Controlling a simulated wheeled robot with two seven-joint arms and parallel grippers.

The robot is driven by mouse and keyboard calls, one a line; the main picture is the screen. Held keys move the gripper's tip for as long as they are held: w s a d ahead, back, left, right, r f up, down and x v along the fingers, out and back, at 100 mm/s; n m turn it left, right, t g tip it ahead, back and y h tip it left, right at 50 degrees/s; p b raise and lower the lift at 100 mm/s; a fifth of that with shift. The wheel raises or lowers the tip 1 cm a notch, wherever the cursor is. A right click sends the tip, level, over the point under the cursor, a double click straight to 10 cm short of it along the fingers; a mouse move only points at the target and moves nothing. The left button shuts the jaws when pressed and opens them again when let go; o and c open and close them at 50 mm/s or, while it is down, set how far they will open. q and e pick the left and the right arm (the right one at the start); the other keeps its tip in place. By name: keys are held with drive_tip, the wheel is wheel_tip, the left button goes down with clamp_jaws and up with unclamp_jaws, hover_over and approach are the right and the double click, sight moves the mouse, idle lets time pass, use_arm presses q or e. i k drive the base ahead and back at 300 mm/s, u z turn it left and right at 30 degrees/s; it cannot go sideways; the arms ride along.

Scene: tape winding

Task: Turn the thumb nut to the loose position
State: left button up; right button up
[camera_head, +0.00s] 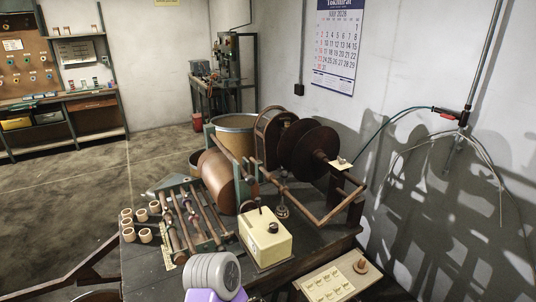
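A tape winding machine stands on the dark bench (145,265), with large dark brown discs (312,150) on a shaft. A small pale wing-shaped piece (341,162) sits at the right end of this shaft; it may be the thumb nut, but it is too small to tell its position. A cream box (266,243) with a dark knob (272,228) on top stands in front of the machine. A round brown knob (361,266) sits on a cream panel (328,286) at the lower right.
Several small tape rolls (145,235) stand at the bench's left end, beside a rack of rods (190,218). A grey ribbed object (212,270) on a purple part is at the bottom edge. A wall (400,80) is close on the right. Open floor (60,200) lies left.

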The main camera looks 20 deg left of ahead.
sight(341, 162)
drive_tip(key=z, duration=1.2)
drive_tip(key=i, duration=2.7)
drive_tip(key=u, duration=3.1)
